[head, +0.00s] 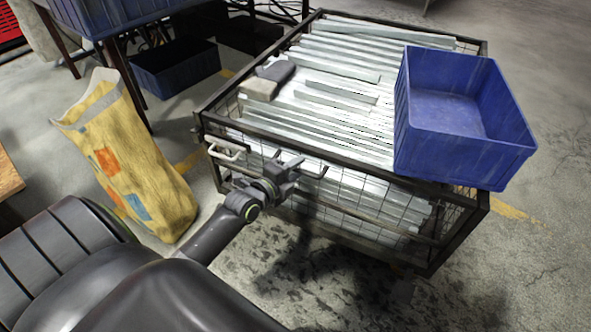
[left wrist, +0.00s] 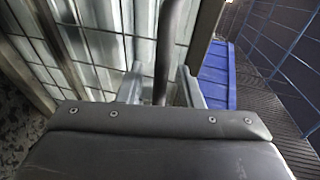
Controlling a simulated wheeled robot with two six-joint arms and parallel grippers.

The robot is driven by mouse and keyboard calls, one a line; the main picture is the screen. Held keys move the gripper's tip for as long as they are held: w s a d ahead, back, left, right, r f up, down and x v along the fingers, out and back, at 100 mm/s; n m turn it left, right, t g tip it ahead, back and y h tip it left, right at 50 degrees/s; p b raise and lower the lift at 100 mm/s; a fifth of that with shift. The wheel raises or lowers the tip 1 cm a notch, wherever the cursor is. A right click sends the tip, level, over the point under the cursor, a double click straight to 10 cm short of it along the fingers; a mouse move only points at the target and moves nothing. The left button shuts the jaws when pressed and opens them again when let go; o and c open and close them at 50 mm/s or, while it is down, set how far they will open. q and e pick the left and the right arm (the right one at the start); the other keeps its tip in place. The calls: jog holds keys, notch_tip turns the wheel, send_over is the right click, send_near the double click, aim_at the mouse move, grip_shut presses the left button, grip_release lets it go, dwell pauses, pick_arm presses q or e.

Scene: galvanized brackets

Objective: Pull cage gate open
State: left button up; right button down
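The wire-mesh cage (head: 345,205) is dark-framed and full of pale metal brackets (head: 340,70). Its near side, with mesh and bars, faces me and looks shut. A pale handle (head: 226,153) sticks out at that side's left end. My right gripper is not in view.
A blue bin (head: 450,105) sits on the cage's right end. Two small grey and beige items (head: 268,82) lie on the brackets. A yellow sack (head: 135,160) stands left of the cage. A dark blue crate (head: 175,68) is behind. The floor at right is clear.

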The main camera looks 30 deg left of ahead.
pick_arm(q)
grip_shut()
dwell(0.5)
